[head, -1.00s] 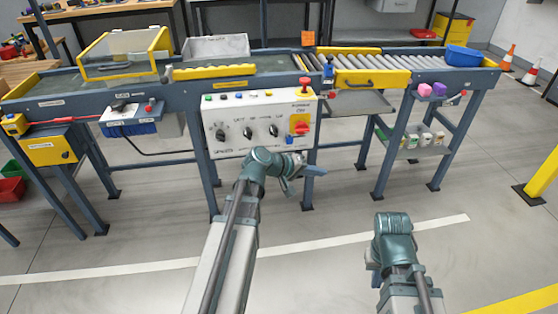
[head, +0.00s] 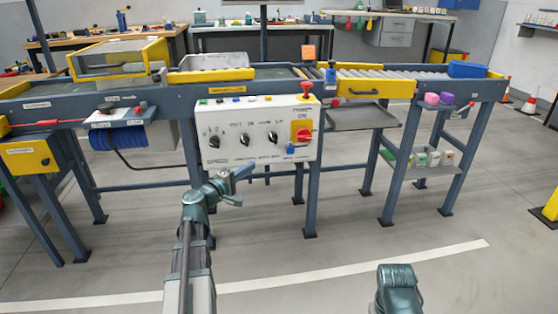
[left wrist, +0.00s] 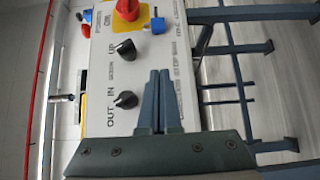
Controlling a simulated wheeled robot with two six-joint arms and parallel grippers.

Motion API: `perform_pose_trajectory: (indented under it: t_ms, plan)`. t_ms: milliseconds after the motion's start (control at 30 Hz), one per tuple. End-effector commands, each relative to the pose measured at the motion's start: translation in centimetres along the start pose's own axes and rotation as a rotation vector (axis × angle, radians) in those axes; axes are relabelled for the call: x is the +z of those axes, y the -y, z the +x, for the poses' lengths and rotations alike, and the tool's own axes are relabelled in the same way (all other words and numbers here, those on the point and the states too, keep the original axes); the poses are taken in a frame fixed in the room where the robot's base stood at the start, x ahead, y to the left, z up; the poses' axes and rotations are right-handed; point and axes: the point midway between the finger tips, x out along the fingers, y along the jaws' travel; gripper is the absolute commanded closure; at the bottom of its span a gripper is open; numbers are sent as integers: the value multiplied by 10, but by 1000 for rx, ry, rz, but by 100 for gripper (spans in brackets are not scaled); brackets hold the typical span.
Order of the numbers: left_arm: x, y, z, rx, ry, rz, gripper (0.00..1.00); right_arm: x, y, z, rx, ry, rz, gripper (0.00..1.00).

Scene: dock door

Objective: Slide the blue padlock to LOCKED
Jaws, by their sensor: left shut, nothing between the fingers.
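The blue padlock (head: 290,149) is a small blue block on the front of the white control box (head: 230,150), just below the red rotary switch on its yellow plate (head: 302,131). The padlock (left wrist: 157,25) also shows in the left wrist view, beside the red switch (left wrist: 128,8). My left gripper (head: 250,166) is shut and empty. It is in front of the box's lower edge, left of and below the padlock, and apart from it. Its two fingers (left wrist: 159,74) lie together in the left wrist view. My right gripper is out of view.
Black knobs (head: 247,139) sit along the box face, left of the switch. A red mushroom button (head: 306,87) stands on top. The conveyor frame's blue legs (head: 312,200) stand around the box. The floor in front is clear.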

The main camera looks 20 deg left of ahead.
Motion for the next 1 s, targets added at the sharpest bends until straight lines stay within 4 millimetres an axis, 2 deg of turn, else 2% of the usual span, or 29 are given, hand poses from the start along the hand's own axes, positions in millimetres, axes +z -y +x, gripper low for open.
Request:
perform_pose_trajectory:
  t_ms: [367, 467, 900, 1000]
  plan:
    - [0, 0, 5, 0, 2, 0, 100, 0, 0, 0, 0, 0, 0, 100]
    - [-1, 0, 17, -1, 4, 1, 100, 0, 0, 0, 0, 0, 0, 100]
    - [-1, 0, 105, -1, 4, 1, 100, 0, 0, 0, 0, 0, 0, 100]
    - [13, 0, 113, -1, 4, 1, 100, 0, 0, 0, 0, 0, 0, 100]
